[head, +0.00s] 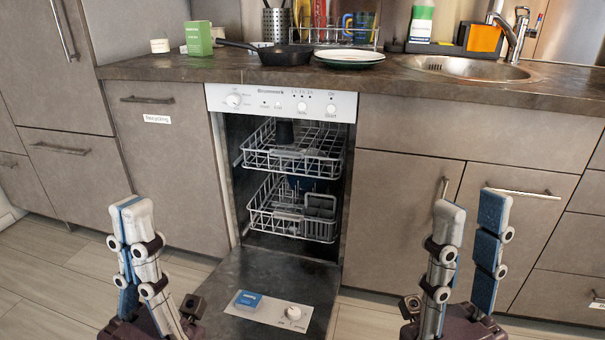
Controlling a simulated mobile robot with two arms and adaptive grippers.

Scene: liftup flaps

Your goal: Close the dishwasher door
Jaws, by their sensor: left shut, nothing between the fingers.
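The dishwasher (280,103) stands under the counter with a white control panel across its top. Its door (275,272) is swung down open, with its inner face up and its near end cut off by the bottom of the view. A blue piece and a round white knob show on that face. Two wire racks (293,160) are inside the cavity. My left gripper (131,208) is shut and empty, to the left of the door. My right gripper (472,208) is open and empty, to the right of the door. Both grippers appear apart from the door.
Cabinets with handles flank the dishwasher on both sides. The countertop (190,68) above holds a black pan (287,54), plates (349,58), a green box (198,38) and a sink (470,68). Bare floor (50,275) shows on the left.

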